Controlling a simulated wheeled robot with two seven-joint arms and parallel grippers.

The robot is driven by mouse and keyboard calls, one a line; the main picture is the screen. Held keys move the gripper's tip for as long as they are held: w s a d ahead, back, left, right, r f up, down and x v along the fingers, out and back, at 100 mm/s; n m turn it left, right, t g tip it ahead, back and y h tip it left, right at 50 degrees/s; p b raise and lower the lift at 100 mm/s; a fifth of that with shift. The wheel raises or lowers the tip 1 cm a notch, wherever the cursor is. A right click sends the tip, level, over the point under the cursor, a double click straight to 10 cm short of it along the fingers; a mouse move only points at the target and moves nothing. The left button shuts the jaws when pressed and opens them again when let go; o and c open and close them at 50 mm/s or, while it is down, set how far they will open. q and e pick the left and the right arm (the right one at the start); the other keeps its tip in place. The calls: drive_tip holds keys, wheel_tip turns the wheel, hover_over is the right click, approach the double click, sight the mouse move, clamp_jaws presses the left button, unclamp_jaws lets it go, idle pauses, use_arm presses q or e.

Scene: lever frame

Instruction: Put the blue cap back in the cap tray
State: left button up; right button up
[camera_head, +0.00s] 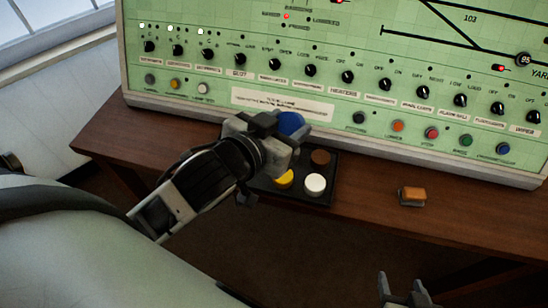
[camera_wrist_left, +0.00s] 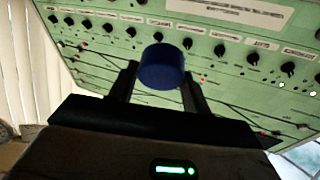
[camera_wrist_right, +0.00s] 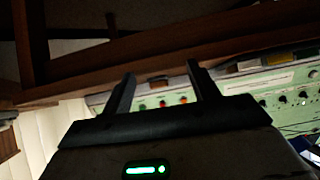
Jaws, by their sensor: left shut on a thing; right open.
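The blue cap (camera_head: 290,123) is held between the fingers of my left gripper (camera_head: 268,127), which is shut on it; the cap also shows in the left wrist view (camera_wrist_left: 162,67). In the head view the cap is over the far left part of the black cap tray (camera_head: 325,196); its height above the tray is hard to judge. My gripper hides the tray's left part. My right gripper (camera_head: 405,285) is open and empty, in front of the table at the lower right.
A green control panel (camera_head: 340,75) with knobs and coloured buttons stands along the back of the wooden table (camera_head: 370,190). A small orange-topped block (camera_head: 411,195) lies on the table to the right of the tray. The tabletop between tray and block is clear.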

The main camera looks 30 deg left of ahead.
use_arm(q)
drive_tip(key=s+a+f+g+y, duration=0.1)
drive_tip(key=s+a+f+g, duration=0.5)
drive_tip(key=s+f+g, duration=0.4)
drive_tip(key=shift+t, duration=0.3)
drive_tip(key=w+a+f+b, duration=0.1)
drive_tip(key=w+f, duration=0.1)
drive_tip(key=w, duration=0.1)
drive_tip(key=w+a+f+b, duration=0.1)
drive_tip(key=w+f, duration=0.2)
drive_tip(key=w, duration=0.1)
drive_tip(key=w+a+f+b, duration=0.1)
drive_tip(key=w+f+b, duration=0.1)
drive_tip(key=w, duration=0.1)
drive_tip(key=shift+w+a+f, duration=0.25)
drive_tip(key=shift+w+f, duration=0.05)
drive_tip(key=shift+w, duration=0.1)
drive_tip(key=shift+w+a+f, duration=0.1)
drive_tip(key=shift+w+f, duration=0.25)
drive_tip(key=shift+f, duration=0.1)
wheel_tip(320, 180, down, 3)
drive_tip(key=shift+w+f+m, duration=0.1)
drive_tip(key=shift+f+m, duration=0.05)
drive_tip(key=shift+m, duration=0.15)
use_arm(e)
drive_tip(key=shift+s+a+f, duration=0.1)
drive_tip(key=shift+a+f, duration=0.1)
drive_tip(key=shift+f, duration=0.3)
drive_tip(key=shift+a+f, duration=0.2)
drive_tip(key=shift+f, duration=0.3)
